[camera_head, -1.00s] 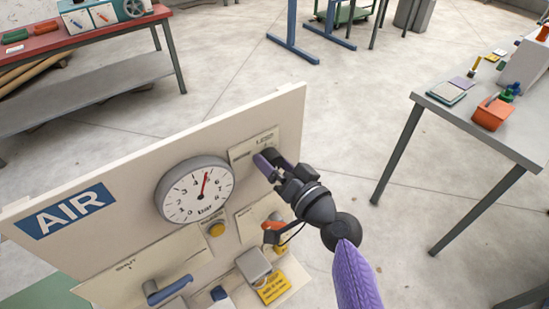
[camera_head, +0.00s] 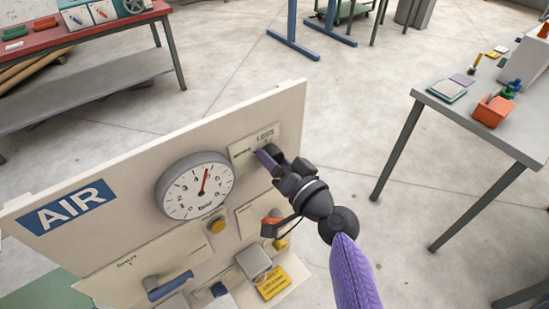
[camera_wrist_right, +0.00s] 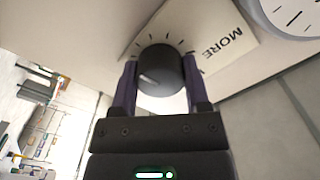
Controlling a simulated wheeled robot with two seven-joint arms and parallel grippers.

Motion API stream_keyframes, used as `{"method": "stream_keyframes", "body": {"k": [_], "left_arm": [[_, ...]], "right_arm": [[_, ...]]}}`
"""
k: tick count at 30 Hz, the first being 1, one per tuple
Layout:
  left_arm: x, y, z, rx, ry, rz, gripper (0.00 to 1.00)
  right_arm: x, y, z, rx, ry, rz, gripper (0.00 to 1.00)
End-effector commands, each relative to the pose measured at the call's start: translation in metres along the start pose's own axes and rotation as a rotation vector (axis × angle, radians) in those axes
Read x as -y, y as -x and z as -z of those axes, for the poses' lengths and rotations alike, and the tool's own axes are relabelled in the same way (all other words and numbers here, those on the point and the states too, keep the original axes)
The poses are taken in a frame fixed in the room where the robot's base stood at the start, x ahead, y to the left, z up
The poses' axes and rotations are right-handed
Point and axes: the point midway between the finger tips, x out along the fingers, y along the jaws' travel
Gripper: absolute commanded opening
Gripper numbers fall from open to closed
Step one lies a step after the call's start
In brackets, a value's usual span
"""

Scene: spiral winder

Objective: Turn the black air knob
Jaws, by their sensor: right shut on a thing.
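The black air knob (camera_wrist_right: 160,72) sits on a cream plate marked "MORE" in the right wrist view, with tick marks around it. My right gripper (camera_wrist_right: 161,88) has its two purple fingers on either side of the knob, shut on it. My left gripper is not in view.
A table (camera_head: 480,125) stands at right, a red-topped bench (camera_head: 62,40) at back left. Open floor lies between.

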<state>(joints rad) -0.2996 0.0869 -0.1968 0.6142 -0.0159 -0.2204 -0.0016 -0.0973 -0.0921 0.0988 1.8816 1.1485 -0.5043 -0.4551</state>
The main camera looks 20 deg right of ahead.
Motion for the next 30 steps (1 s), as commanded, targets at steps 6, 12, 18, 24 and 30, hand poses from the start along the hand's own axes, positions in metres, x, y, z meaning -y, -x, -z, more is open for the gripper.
{"method": "stream_keyframes", "body": {"k": [6, 12, 18, 24, 30], "left_arm": [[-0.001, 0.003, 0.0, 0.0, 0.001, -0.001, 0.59], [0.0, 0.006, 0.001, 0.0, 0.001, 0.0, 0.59], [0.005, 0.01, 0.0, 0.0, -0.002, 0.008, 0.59], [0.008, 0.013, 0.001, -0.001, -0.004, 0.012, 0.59], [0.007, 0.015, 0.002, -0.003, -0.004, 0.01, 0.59]], "right_arm": [[0.0, 0.0, 0.0, 0.0, -0.103, -0.001, 0.01], [0.0, 0.0, 0.001, 0.001, -0.273, -0.001, 0.01], [0.001, 0.0, 0.001, 0.0, -0.452, -0.001, 0.01], [0.001, 0.0, 0.001, 0.001, -0.611, -0.001, 0.01], [0.001, 0.0, 0.001, -0.001, -0.729, -0.001, 0.01]]}}
